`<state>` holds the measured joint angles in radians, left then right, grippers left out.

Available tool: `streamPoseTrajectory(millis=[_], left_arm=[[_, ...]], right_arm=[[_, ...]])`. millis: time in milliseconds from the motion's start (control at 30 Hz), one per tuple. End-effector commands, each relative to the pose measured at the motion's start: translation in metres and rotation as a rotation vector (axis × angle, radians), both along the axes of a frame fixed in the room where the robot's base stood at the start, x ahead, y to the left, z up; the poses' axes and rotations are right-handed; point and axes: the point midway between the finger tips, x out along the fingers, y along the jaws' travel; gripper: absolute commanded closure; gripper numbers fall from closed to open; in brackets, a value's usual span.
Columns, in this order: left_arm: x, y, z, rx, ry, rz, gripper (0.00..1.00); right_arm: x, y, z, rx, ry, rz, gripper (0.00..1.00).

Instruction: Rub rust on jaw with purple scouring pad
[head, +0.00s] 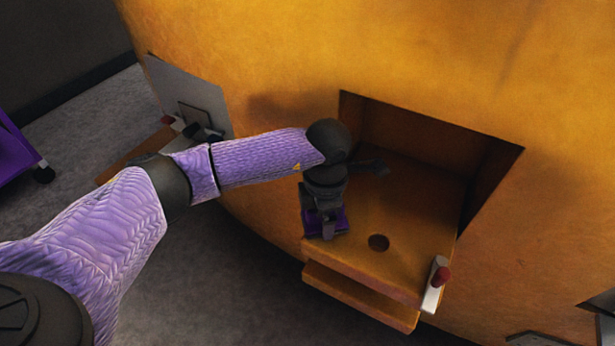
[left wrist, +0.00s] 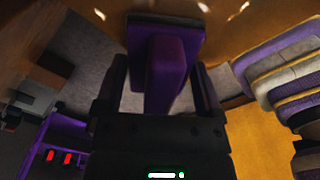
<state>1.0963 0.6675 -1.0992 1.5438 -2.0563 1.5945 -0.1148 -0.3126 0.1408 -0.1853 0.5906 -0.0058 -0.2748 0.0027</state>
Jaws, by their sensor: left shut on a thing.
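My left gripper (head: 325,222) is shut on the purple scouring pad (head: 342,221). It is over the left front part of the jaw's lower ledge (head: 405,225), in the orange casting's opening. In the left wrist view, the purple pad (left wrist: 140,22) has a raised purple grip between my left gripper's fingers (left wrist: 163,85). The pad's face is close to a brown-orange surface; I cannot tell whether it touches. The ledge looks brownish, but no separate rust patch can be made out, and the part under the pad is hidden. My right gripper is not in view.
The opening's side walls (head: 490,180) are close around. A grey plate (head: 190,85) is on the casting at left. A purple cart (head: 15,150) stands far left.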

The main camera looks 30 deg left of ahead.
Motion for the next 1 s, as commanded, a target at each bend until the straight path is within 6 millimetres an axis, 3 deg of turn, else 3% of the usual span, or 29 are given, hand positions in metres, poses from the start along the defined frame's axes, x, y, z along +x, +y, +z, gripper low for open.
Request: streamPoseTrajectory(millis=[100,267,800,1000], left_arm=[[0.000,0.004,0.000,0.002,0.001,0.002,0.60],[0.000,0.008,0.027,0.003,-0.005,0.003,0.60],[-0.002,0.019,0.074,0.002,-0.002,0.014,0.60],[-0.002,0.022,0.082,0.001,-0.001,0.015,0.60]], right_arm=[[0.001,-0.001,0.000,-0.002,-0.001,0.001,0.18],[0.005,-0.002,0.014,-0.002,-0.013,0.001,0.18],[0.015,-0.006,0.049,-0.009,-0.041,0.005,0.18],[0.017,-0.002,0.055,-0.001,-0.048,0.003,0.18]])
